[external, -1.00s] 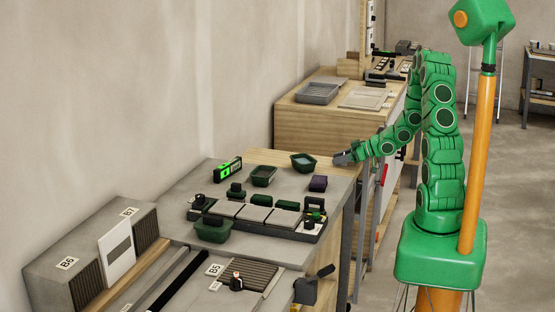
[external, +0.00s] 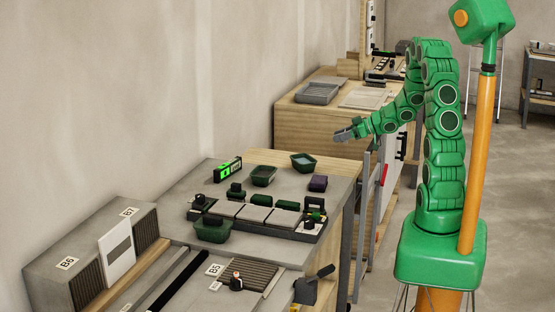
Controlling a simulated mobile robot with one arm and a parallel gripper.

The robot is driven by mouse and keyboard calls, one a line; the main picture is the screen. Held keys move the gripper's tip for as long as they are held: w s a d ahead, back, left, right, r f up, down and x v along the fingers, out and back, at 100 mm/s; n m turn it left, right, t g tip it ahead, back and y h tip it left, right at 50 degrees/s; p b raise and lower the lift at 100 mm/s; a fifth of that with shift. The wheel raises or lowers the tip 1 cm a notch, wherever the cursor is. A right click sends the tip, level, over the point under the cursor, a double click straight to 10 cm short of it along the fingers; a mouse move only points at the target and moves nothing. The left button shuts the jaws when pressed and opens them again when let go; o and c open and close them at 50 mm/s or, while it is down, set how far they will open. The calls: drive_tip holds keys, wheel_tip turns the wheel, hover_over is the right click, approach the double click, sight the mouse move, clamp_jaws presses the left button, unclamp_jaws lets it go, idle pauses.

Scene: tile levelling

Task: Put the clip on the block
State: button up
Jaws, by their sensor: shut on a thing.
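My gripper (external: 343,135) is in the air above the far right edge of the grey worktop. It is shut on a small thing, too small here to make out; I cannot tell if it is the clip. It is apart from everything on the worktop. A dark purple block (external: 318,183) lies on the worktop below and left of it. A row of pale tiles (external: 256,214) sits in a dark frame, with dark green pieces (external: 288,205) behind it. I cannot tell which piece is the task's block.
Green bins (external: 263,176) (external: 212,231) and a bin with a pale blue inside (external: 303,161) stand on the worktop. A green-lit device (external: 227,170) is at the back left. A wooden bench (external: 300,124) with a grey tray (external: 318,94) stands beyond.

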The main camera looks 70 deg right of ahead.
drive_tip(key=r+n+g+y, duration=0.2)
drive_tip(key=n+g+y, duration=0.2)
drive_tip(key=n+y, duration=0.3)
hover_over(314, 180)
drive_tip(key=shift+a+f, duration=0.1)
drive_tip(key=shift+f, duration=3.85)
drive_tip(key=shift+f, duration=0.1)
drive_tip(key=o, duration=1)
drive_tip(key=v, duration=1.2)
